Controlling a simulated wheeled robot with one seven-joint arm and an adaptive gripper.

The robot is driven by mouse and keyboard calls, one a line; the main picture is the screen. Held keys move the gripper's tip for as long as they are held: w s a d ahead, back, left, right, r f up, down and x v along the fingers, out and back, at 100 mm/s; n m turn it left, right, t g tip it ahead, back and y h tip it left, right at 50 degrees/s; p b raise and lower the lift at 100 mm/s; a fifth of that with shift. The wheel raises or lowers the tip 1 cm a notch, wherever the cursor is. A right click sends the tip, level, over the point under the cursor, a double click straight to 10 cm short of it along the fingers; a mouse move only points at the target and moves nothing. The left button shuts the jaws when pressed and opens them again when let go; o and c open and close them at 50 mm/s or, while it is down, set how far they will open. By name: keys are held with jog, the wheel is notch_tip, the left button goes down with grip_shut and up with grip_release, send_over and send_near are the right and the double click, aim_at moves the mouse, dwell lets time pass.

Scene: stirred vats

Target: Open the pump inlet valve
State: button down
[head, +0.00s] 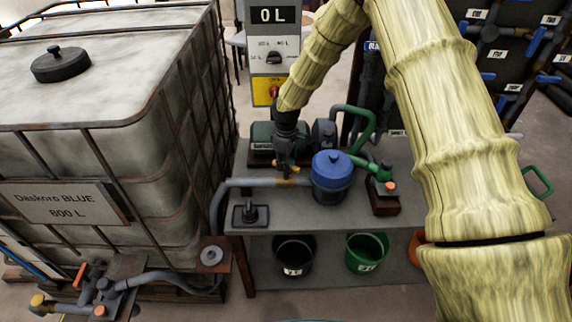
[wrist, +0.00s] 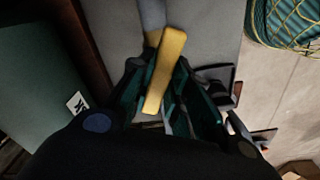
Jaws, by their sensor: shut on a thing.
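The yellow valve lever (wrist: 166,68) lies between my gripper's fingers in the wrist view. It runs lengthwise, slanting slightly. In the head view my gripper (head: 286,172) points down at the inlet pipe (head: 255,182), just left of the blue-lidded strainer pot (head: 331,178). My gripper (wrist: 168,95) is shut on the lever. The valve body under the lever is mostly hidden by the fingers. The pump (head: 270,138) stands on the bench behind my gripper.
The grey bench (head: 300,215) carries a black-handled fitting (head: 251,212) and a green valve (head: 382,177). A caged tank (head: 130,130) stands left. A panel (head: 271,50) reading 0 L is behind. Black (head: 294,256) and green (head: 367,252) buckets sit below.

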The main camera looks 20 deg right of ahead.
jog(key=n, duration=0.5)
dwell(0.6)
jog(key=c, duration=1.3)
grip_release()
jog(key=shift+c, duration=0.2)
jog(key=shift+r, duration=0.1)
notch_tip(320, 180, up, 12)
